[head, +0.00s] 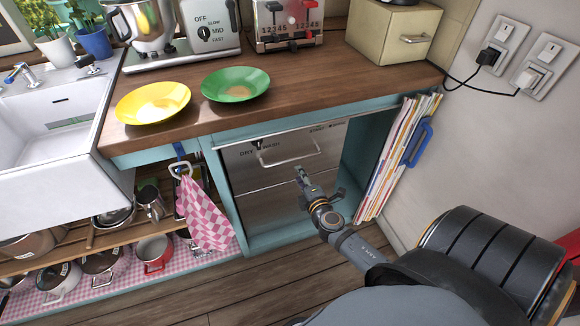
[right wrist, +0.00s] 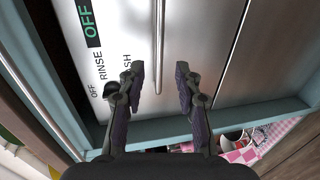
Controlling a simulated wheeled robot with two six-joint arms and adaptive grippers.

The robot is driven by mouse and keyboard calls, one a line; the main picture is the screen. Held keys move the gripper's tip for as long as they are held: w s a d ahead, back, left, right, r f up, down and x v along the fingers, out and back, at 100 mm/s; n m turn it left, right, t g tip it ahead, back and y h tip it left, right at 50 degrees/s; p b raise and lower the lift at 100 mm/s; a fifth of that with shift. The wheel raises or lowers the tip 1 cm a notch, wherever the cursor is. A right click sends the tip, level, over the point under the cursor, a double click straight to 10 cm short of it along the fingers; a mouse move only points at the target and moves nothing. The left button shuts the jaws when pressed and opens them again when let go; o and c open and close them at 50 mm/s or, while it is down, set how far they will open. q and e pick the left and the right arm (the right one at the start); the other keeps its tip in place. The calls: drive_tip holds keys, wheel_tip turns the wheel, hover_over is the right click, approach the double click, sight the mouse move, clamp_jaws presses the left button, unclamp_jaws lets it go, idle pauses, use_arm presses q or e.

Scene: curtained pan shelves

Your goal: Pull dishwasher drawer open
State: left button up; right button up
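The dishwasher (head: 245,160) has a steel drawer front with a pale bar handle (head: 290,162); the drawer looks shut. In the right wrist view the handle (right wrist: 158,45) runs up the picture, ahead of and roughly in line with the gap between my fingers. My right gripper (head: 299,172) is just below the handle in the head view. It is open and empty, with its two fingers (right wrist: 160,78) apart. I cannot tell whether they touch the handle. The drawer front (right wrist: 120,30) carries dial lettering. My left gripper is out of view.
A wooden counter (head: 330,82) overhangs above, with a yellow plate (head: 153,102) and a green plate (head: 235,84). A checked towel (head: 204,212) hangs left of the dishwasher. Magazines (head: 395,155) in a rack stand at the right, by the wall. Wooden floor (head: 270,300) in front is clear.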

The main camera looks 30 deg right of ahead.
sight(290, 160)
drive_tip(key=x, duration=1)
drive_tip(key=shift+w, duration=0.25)
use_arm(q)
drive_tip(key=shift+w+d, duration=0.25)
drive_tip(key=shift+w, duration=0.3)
use_arm(e)
clamp_jaws()
